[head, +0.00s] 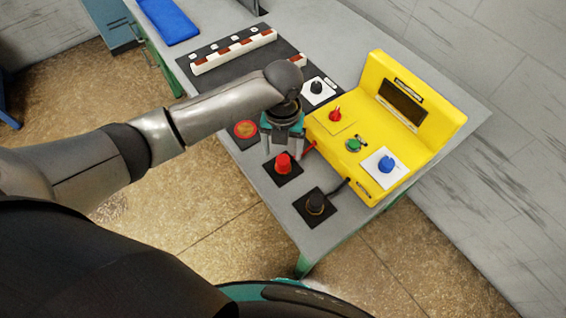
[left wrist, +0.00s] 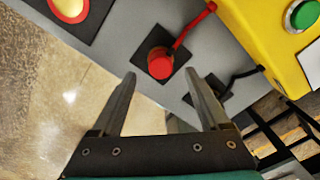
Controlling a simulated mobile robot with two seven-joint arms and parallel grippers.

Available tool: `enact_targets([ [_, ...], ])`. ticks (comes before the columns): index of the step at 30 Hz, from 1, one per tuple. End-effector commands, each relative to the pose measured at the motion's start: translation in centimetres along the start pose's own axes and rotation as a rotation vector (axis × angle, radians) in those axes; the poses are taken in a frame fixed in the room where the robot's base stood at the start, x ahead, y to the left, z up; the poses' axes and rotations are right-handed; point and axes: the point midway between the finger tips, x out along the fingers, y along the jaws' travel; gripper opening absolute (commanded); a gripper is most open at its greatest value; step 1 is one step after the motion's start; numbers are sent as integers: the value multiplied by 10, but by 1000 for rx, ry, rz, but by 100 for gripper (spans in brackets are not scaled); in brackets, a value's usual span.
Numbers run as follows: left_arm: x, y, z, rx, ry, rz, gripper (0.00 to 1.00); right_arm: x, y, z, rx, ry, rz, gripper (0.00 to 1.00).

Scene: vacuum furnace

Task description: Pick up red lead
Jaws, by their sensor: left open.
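The red lead (head: 283,163) is a red knob-like plug standing on a black square pad on the grey table, with a red cable running to the yellow box (head: 425,92). It also shows in the left wrist view (left wrist: 161,65), just beyond and between the fingertips. My left gripper (head: 283,150) is open and empty, above and close to the red lead; its two fingers show in the left wrist view (left wrist: 164,78). I cannot tell the exact gap between fingers and plug. My right gripper is not in view.
A black lead (head: 316,204) stands on its own pad near the table's front corner. A white strip with red parts (head: 235,52) and a blue item (head: 168,20) lie farther back.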

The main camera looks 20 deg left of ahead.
Motion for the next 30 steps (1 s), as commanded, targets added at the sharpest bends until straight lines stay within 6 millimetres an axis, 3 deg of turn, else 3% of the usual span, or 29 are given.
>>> enact_targets([
  [10, 46, -1, -1, -2, 2, 1, 78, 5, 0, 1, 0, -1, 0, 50],
  [20, 51, -1, 0, 0, 0, 0, 77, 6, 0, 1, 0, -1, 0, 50],
  [30, 50, -1, 0, 0, 0, 0, 39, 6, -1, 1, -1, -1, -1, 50],
])
